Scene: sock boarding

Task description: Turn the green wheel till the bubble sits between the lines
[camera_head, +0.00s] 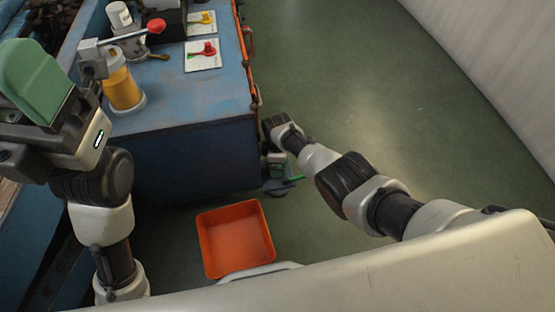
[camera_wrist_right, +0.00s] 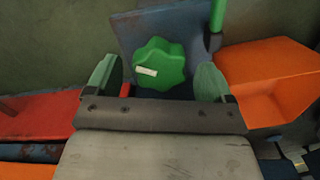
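The green wheel (camera_wrist_right: 160,62), a lobed knob with a white mark on its face, shows in the right wrist view in front of a blue-grey plate. My right gripper (camera_wrist_right: 157,72) is open, with one green finger on each side of the wheel. A gap shows on both sides, so the fingers do not look closed on it. In the head view my right gripper (camera_head: 277,163) is low beside the blue bench's right end, and the wheel cannot be made out there. My left gripper (camera_head: 45,85) is high at the left; its finger gap is hidden. No bubble or lines can be made out.
The blue bench (camera_head: 190,100) holds a yellow cylinder (camera_head: 121,90), a red-knobbed lever (camera_head: 156,26) and two white cards with red and yellow pieces. An orange bin (camera_head: 236,238) stands on the floor near the right gripper. Green floor (camera_head: 340,80) right of the bench is clear.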

